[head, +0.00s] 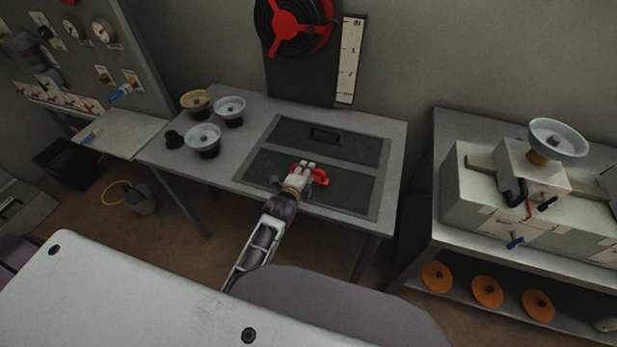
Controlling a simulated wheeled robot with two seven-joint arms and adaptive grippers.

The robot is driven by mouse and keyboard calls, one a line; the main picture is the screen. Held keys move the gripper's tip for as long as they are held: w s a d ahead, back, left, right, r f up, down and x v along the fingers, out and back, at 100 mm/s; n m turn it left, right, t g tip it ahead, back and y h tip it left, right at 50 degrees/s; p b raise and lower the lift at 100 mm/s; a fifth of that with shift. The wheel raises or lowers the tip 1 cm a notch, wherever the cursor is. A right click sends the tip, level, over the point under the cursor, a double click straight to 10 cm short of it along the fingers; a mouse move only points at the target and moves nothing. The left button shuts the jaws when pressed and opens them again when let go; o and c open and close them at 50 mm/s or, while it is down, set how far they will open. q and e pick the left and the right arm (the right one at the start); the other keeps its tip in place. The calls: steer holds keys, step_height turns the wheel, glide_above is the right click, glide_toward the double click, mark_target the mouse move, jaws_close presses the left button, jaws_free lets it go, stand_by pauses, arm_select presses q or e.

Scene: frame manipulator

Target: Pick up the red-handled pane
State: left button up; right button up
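The red-handled pane (345,192) is a dark panel set flush in the front half of a grey table's frame. Its red handle (321,177) stands up near the middle of the pane. My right gripper (304,168) is at the handle's left end, over the pane, and partly covers the handle. I cannot tell whether its fingers are closed around it. Another dark pane (355,145) with a dark handle (325,135) lies behind, across a grey strip. My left gripper is not in view.
Several bowl-topped pieces stand on the table's (398,150) left side, including a pale one (203,137). A bench (460,120) with white boxes stands at right. A white ruler (350,60) and red-spoked wheel (285,25) are on the wall behind.

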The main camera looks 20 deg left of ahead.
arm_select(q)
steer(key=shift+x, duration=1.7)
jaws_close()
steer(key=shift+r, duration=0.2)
